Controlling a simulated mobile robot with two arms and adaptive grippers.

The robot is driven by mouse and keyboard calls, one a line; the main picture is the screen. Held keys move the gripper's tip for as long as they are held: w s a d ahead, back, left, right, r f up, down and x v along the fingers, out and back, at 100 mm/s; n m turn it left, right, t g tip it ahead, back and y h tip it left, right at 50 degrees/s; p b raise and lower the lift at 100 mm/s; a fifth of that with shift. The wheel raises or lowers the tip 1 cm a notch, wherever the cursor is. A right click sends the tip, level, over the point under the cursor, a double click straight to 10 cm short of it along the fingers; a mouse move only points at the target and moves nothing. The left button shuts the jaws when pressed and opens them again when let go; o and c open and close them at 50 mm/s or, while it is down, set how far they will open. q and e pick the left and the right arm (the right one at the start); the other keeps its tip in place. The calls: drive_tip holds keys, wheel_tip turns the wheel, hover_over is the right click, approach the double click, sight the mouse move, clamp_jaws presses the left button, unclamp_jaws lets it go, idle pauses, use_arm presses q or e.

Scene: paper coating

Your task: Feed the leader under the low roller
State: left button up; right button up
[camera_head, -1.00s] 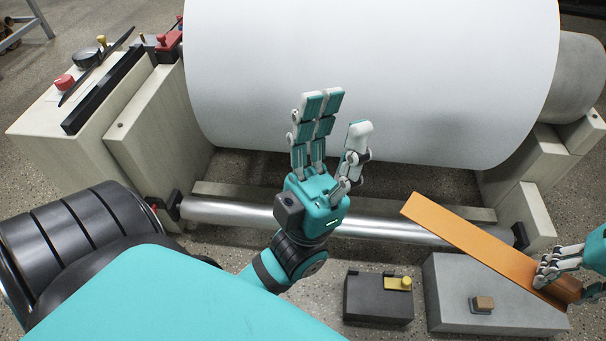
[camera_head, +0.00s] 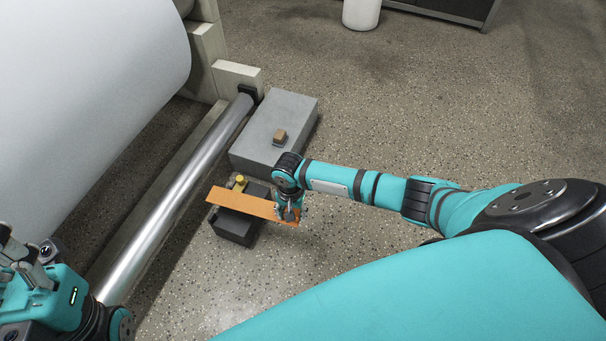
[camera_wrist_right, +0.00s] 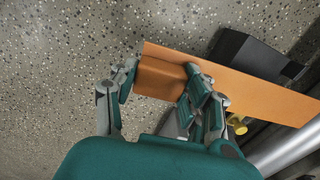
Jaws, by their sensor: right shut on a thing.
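The orange leader strip (camera_head: 240,202) is held at its right end by my right gripper (camera_head: 288,208), which is shut on it. In the right wrist view the fingers of my right gripper (camera_wrist_right: 160,88) close around the end of the strip (camera_wrist_right: 250,92). Its free end points left toward the low roller (camera_head: 175,195), a shiny metal bar, and stops short of it in the picture. The strip passes above the dark block (camera_head: 232,230). My left gripper (camera_head: 25,270) is at the lower left, partly cut off; its fingers are hard to read.
A grey block (camera_head: 290,110) with a small brown piece (camera_head: 280,136) stands beyond my right gripper. A yellow knob (camera_head: 240,182) shows by the dark block. The large white roll (camera_head: 80,90) fills the upper left.

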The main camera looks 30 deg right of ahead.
drive_tip(key=s+d+f+m, duration=0.1)
drive_tip(key=s+f, duration=0.3)
drive_tip(key=f, duration=0.1)
drive_tip(key=shift+d+f, duration=0.2)
drive_tip(key=shift+f, duration=0.2)
drive_tip(key=shift+s, duration=0.1)
